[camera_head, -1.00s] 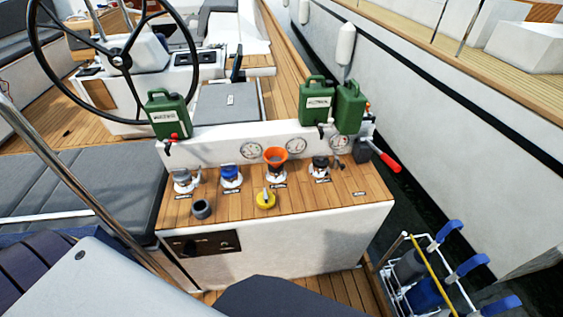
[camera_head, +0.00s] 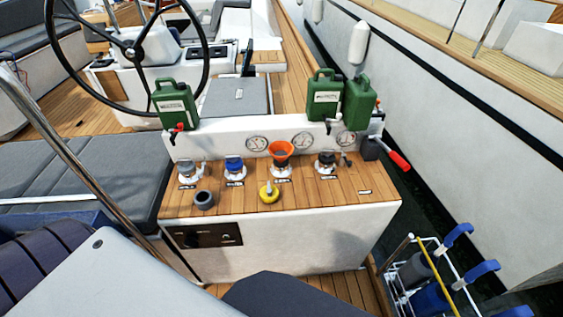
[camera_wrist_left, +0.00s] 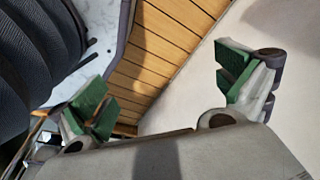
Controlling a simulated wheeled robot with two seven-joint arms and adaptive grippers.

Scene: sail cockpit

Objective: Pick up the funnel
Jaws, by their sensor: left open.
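The orange funnel (camera_head: 281,152) stands upright in the third fitting from the left on the wooden counter (camera_head: 340,188) in the head view. Its lower part sits in or on a white fitting. My left gripper (camera_wrist_left: 160,95) shows in the left wrist view, open with its green-padded fingers wide apart and nothing between them. The funnel is not in that view. Neither gripper shows in the head view.
Green jerrycans (camera_head: 325,97) stand behind the counter. A red-handled lever (camera_head: 398,160) juts out at the right. A steering wheel (camera_head: 127,48) is at the back left.

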